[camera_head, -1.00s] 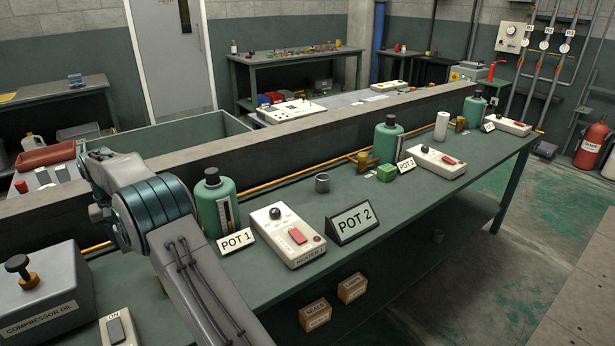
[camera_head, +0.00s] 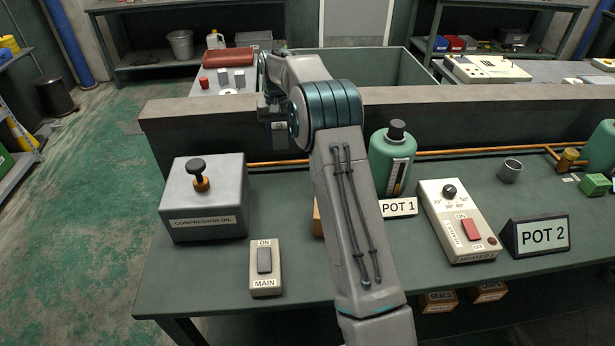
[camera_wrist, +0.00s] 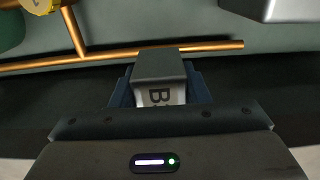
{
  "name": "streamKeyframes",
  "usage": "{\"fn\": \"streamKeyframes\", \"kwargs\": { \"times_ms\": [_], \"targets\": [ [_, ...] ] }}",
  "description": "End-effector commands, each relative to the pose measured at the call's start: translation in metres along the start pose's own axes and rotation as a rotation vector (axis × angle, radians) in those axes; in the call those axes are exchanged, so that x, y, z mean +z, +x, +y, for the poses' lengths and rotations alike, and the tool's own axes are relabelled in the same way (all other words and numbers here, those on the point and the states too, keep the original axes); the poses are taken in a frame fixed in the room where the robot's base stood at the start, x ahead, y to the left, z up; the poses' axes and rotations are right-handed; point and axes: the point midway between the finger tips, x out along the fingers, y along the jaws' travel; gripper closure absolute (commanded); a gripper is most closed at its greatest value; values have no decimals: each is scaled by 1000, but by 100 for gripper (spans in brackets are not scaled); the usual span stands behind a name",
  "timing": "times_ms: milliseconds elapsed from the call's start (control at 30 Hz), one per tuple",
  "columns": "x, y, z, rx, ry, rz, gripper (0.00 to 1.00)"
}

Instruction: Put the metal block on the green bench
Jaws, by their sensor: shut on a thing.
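The metal block (camera_wrist: 160,68) is grey with a white label that reads "B", partly cut off. My gripper (camera_wrist: 160,88) is shut on it, with a dark blue jaw on each side. In the head view, the held block (camera_head: 279,128) shows small beside my gripper (camera_head: 268,112), in front of the low wall. The green bench (camera_head: 205,275) runs across the front. The block appears above the wall side of the bench, left of my forearm. Its height over the surface is hard to tell.
The compressor oil box (camera_head: 203,205) and the MAIN switch (camera_head: 265,270) stand on the left part of the bench. A green bottle (camera_head: 392,160), the POT 1 sign (camera_head: 398,207) and a heater (camera_head: 458,225) stand to the right. A copper pipe (camera_wrist: 110,53) runs along the wall.

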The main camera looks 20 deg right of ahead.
Motion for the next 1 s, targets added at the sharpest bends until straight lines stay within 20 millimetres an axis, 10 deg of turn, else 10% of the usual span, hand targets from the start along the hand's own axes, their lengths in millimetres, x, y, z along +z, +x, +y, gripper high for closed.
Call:
{"fn": "streamKeyframes", "kwargs": {
  "times_ms": [1000],
  "targets": [
    [108,64,9,-1,1,3,100]
  ]
}}
